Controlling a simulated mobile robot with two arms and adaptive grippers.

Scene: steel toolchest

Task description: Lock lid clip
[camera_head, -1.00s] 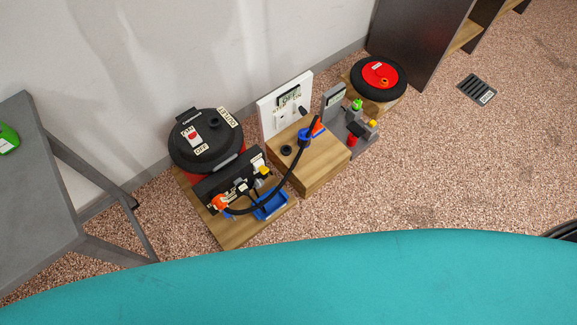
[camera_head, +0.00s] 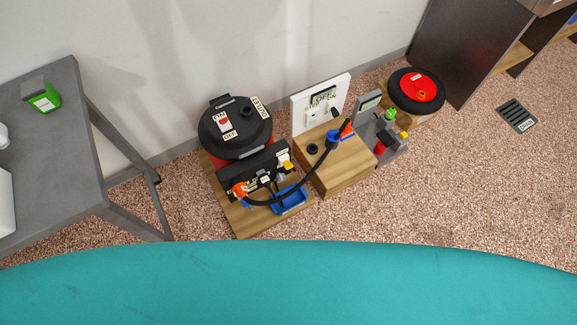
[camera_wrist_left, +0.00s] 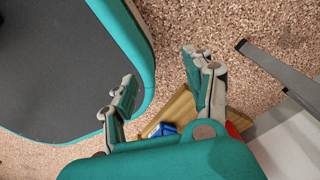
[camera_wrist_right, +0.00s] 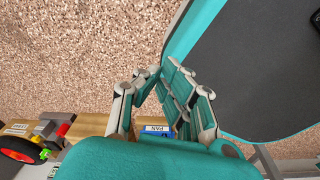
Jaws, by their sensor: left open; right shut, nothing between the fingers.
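A red canister (camera_head: 209,160) with a round black lid (camera_head: 235,127) stands on a wooden board by the wall in the head view. The lid carries a red ON/OFF switch (camera_head: 225,122). A black panel (camera_head: 255,170) with small fittings stands in front of it. I cannot make out the lid clip or its position. My left gripper (camera_wrist_left: 160,75) is open and empty in the left wrist view. My right gripper (camera_wrist_right: 156,76) is shut and empty in the right wrist view. Neither gripper shows in the head view.
A blue tray (camera_head: 291,200) lies in front. A red-and-black reel (camera_head: 417,90) stands at right. A grey table (camera_head: 70,170) stands at left. Open pebbled floor (camera_head: 470,180) lies at right.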

